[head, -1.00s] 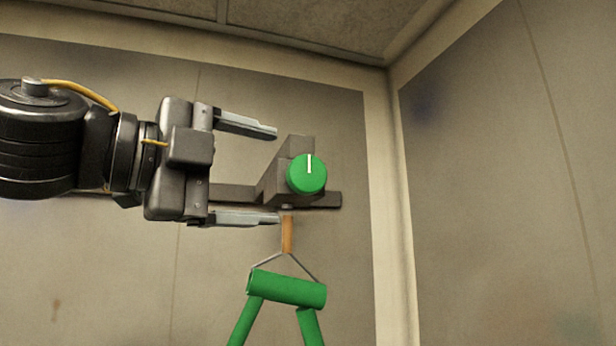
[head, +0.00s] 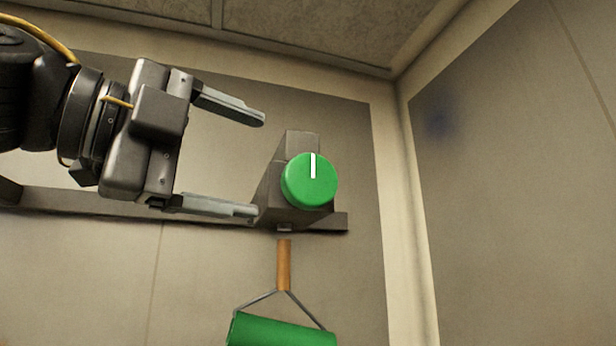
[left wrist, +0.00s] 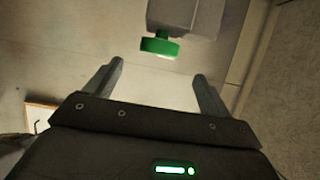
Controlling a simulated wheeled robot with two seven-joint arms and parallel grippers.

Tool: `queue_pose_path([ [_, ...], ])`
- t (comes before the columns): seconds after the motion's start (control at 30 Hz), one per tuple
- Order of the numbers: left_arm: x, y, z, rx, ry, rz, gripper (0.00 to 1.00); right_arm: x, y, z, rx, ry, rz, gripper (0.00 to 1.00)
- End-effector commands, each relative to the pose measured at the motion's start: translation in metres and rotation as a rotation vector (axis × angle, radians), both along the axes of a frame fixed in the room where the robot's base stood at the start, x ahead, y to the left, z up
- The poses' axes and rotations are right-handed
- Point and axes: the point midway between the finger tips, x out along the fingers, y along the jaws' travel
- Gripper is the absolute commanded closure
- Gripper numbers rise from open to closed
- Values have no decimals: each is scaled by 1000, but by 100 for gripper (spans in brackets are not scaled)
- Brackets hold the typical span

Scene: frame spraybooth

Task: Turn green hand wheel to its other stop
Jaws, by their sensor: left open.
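The green hand wheel (head: 309,181) is a round disc with a white mark pointing straight up. It sits on the front of a grey block (head: 302,143) on the wall rail. It also shows in the left wrist view (left wrist: 159,47), edge-on, beyond the fingertips and between their lines. My left gripper (head: 260,165) is open and empty, just left of the wheel in the head view, with its fingers pointing right. In the left wrist view the open fingers (left wrist: 157,70) stand apart, with no contact on the wheel visible. My right gripper is not in view.
A dark rail (head: 110,212) runs along the wall behind my gripper. Below the block hangs a tool with a wooden handle (head: 284,265) and a green part (head: 280,331), cut off by the frame. The right wall (head: 520,180) is bare.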

Motion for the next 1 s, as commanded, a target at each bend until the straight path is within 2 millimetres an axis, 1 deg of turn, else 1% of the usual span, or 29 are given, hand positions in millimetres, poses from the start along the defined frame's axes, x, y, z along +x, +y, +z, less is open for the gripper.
queue_pose_path([
  [0.03, 6, -7, 3, 4, 5, -2, 17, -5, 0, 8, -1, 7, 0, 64],
  [0.07, 9, -11, 3, 4, 5, -2, 17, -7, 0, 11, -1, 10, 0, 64],
  [0.17, 22, -25, 4, 3, 5, -1, 17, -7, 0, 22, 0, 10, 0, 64],
  [0.3, 38, -45, 4, 3, 5, 0, 17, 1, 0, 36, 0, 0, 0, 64],
  [0.4, 49, -56, 3, 3, 6, 1, 17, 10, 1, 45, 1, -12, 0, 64],
  [0.5, 56, -65, 3, 2, 4, 1, 17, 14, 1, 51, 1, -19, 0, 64],
  [0.7, 63, -73, 0, 0, 3, 1, 17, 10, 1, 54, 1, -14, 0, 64],
  [0.93, 63, -74, -1, 1, 2, 1, 17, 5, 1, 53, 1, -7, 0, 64],
  [0.97, 63, -74, -1, 1, 2, 1, 19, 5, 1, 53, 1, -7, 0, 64],
  [1.0, 63, -74, -1, 1, 2, 1, 24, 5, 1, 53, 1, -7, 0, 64],
])
